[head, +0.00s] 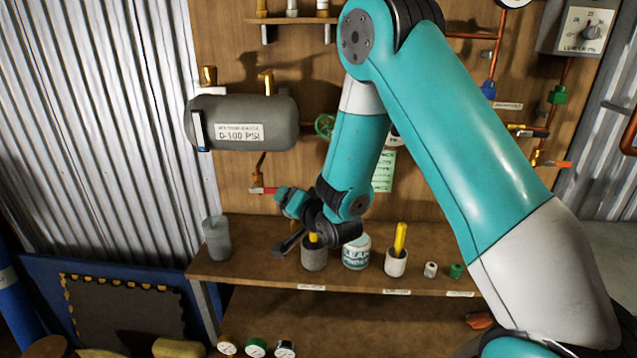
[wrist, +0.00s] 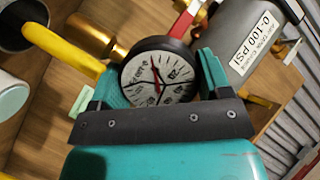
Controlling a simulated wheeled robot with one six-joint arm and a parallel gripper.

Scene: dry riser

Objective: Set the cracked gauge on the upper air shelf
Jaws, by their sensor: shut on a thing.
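The gauge (wrist: 158,82) has a white dial, a black rim and a red needle. Dark lines on its face may be cracks; I cannot tell for sure. My gripper (wrist: 163,76) is shut on it, one finger at each side of the rim. In the head view my gripper (head: 300,236) is above the bench by a grey cup, and the gauge cannot be made out there. A small wooden shelf (head: 290,19) is high on the board, holding several small fittings; no label on it is readable.
The bench (head: 240,265) carries a grey cup (head: 314,255), a labelled tub (head: 356,251), a white cup with a yellow handle (head: 397,262) and small fittings. A grey tank (head: 245,118) marked 0-100 PSI is on the board. Several round gauges (head: 256,347) sit lower down.

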